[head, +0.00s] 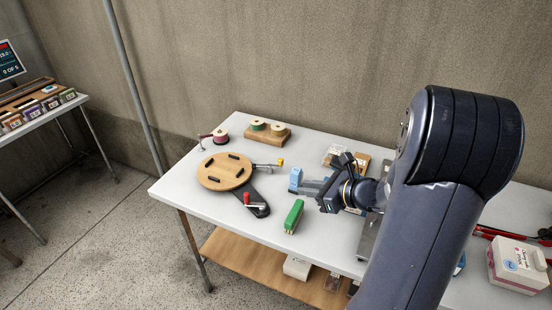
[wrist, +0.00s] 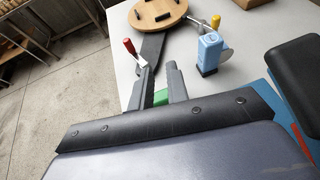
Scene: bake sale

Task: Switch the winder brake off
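The winder has a round wooden disc (head: 224,171) with several black pegs and a black arm (head: 260,208) reaching toward the table's front. A red-handled lever (head: 247,199) stands near the end of that arm; it also shows in the wrist view (wrist: 129,47). A yellow-knobbed lever (head: 280,162) sticks out at the disc's right; it shows in the wrist view (wrist: 215,21). I cannot tell from looks which one is the brake. My gripper (wrist: 160,75) is open and empty, right of the winder, with its fingers apart and touching neither lever.
A blue bottle-like object (wrist: 209,52) stands just right of my fingers. A green stapler-like object (head: 294,216) lies below them. A wooden block with spools (head: 268,134) and a red spool (head: 220,136) sit at the back. The table's left front corner is clear.

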